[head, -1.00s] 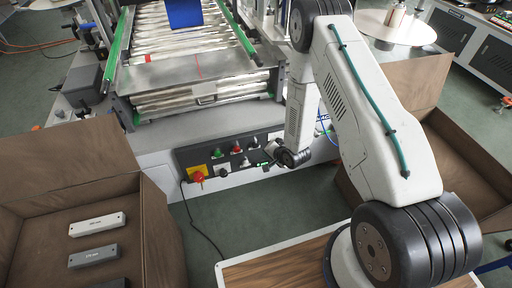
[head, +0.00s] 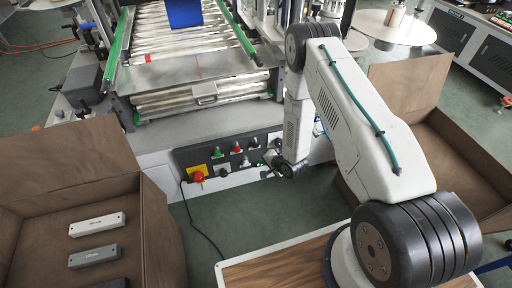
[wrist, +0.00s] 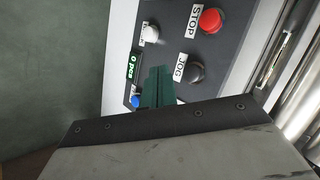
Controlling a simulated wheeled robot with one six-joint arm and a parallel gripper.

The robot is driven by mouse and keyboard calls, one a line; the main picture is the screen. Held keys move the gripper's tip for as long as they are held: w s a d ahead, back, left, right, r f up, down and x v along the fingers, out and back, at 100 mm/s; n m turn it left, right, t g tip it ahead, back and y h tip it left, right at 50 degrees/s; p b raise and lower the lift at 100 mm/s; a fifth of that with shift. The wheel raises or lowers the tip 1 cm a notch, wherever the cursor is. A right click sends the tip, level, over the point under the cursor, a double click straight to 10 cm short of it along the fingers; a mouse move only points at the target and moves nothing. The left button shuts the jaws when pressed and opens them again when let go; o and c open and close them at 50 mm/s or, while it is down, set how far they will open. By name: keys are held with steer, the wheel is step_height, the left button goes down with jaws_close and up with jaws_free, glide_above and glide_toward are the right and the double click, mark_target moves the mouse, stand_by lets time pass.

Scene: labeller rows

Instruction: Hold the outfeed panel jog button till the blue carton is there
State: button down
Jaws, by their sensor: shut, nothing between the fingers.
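The blue carton (head: 185,12) lies on the roller conveyor at the top of the head view, beyond the red line across the plate. The outfeed panel (head: 205,156) is on the machine's front. Its black JOG button (wrist: 195,72) sits beside the red STOP button (wrist: 210,20) in the wrist view; the JOG button also shows in the head view (head: 253,142). My gripper (wrist: 157,72) is shut and empty, its green fingers over the panel between the JOG button and the counter display. The fingertips look apart from the button; their height above the panel is unclear.
A white button (wrist: 150,33), a blue button (wrist: 136,101) and a display reading 0 pcs (wrist: 133,66) lie close to my fingers. A red mushroom button (head: 199,177) is at the panel's left end. An open box (head: 155,215) with labelled blocks stands at left.

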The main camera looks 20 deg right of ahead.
mark_target(256, 145)
steer(key=shift+w, duration=2.8)
steer(key=shift+w, duration=0.15)
steer(key=shift+w, duration=0.25)
